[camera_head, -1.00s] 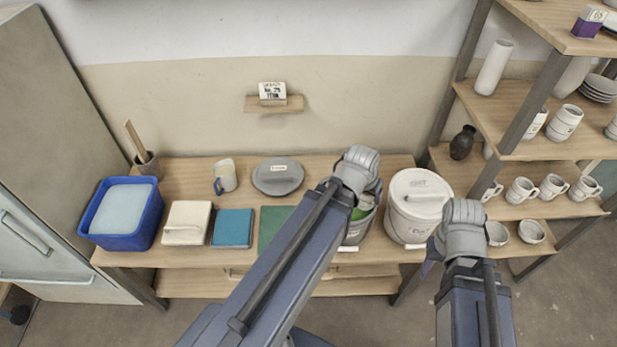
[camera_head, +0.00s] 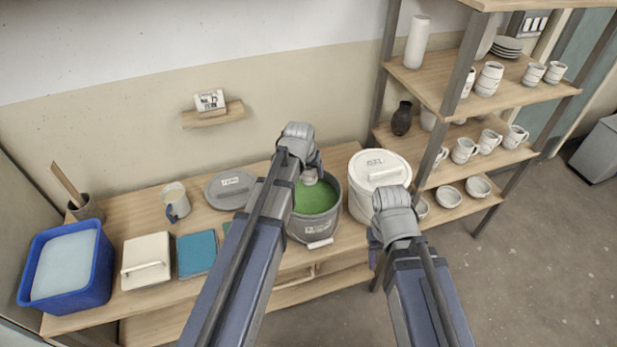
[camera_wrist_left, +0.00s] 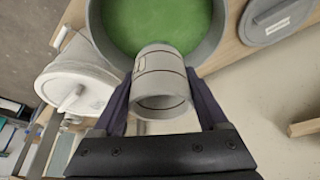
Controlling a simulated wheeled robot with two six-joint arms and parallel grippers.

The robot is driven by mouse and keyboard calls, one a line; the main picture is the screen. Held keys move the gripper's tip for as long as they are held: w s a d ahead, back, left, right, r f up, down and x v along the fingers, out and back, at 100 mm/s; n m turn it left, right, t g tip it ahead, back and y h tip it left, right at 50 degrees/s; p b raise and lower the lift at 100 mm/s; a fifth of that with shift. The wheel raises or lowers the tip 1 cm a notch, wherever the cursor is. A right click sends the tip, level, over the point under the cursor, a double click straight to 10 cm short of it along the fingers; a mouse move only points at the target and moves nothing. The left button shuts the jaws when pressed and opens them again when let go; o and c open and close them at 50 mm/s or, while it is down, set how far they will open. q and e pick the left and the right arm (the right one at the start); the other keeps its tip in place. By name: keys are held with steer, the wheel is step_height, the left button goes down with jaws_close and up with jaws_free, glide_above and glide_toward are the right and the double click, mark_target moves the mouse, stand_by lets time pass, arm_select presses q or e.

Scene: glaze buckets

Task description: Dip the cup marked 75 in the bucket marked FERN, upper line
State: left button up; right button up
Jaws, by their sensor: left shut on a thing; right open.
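My left gripper (camera_head: 308,172) is shut on a pale grey cup (camera_wrist_left: 160,78) with dark lines around it. The cup is between the fingers in the left wrist view, over the open grey bucket (camera_head: 318,229) of green glaze (camera_head: 318,199). I cannot tell whether its far end touches the glaze. No number shows on the cup, and the bucket's label is too small to read. My right gripper (camera_head: 376,243) is open and empty, in front of the white lidded bucket (camera_head: 365,207); its fingers are mostly hidden.
The shelf rack (camera_head: 427,85) at right holds cups and bowls.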

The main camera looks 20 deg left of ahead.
mark_target(309, 179)
arm_select(q)
steer(key=shift+w+f, duration=0.1)
steer(key=shift+w, duration=0.2)
steer(key=shift+f+b, duration=1.85)
steer(key=shift+f, duration=0.1)
steer(key=shift+f+b, duration=2.2)
step_height(309, 179, down, 4)
steer(key=b, duration=0.4)
steer(key=shift+f, duration=0.25)
steer(key=shift+b, duration=0.3)
steer(key=shift+f+b, duration=0.75)
steer(key=shift+f, duration=0.25)
